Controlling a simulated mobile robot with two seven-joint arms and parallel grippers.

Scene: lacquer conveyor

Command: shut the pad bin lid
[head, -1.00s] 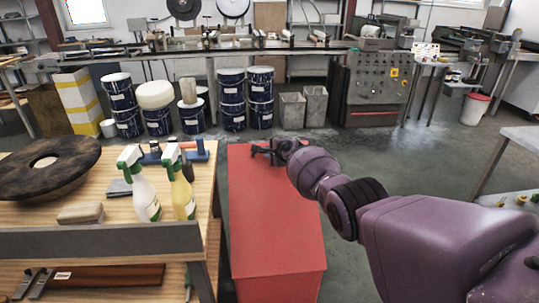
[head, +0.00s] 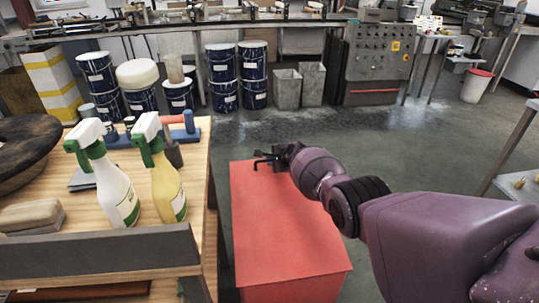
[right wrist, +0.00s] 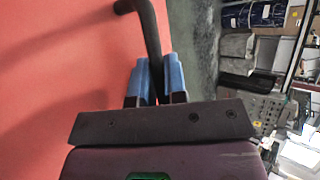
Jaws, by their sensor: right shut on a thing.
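The pad bin (head: 300,292) is a red box on the floor right of the wooden bench. Its red lid (head: 280,225) forms the top and looks flat, with no clear gap at the near edge. A dark bar handle (right wrist: 150,32) stands at the lid's far end. My right gripper (head: 268,160) is at that far end. In the right wrist view my right gripper's blue fingertips (right wrist: 155,80) are shut on the handle, one on each side. The lid's far edge is partly hidden by the gripper. My left gripper is not in view.
The wooden bench (head: 200,170) stands close to the bin's left side. It carries a white spray bottle (head: 117,190) and a yellow one (head: 167,190). Blue drums (head: 222,75) and grey bins (head: 287,88) stand behind. The floor right of the bin is clear.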

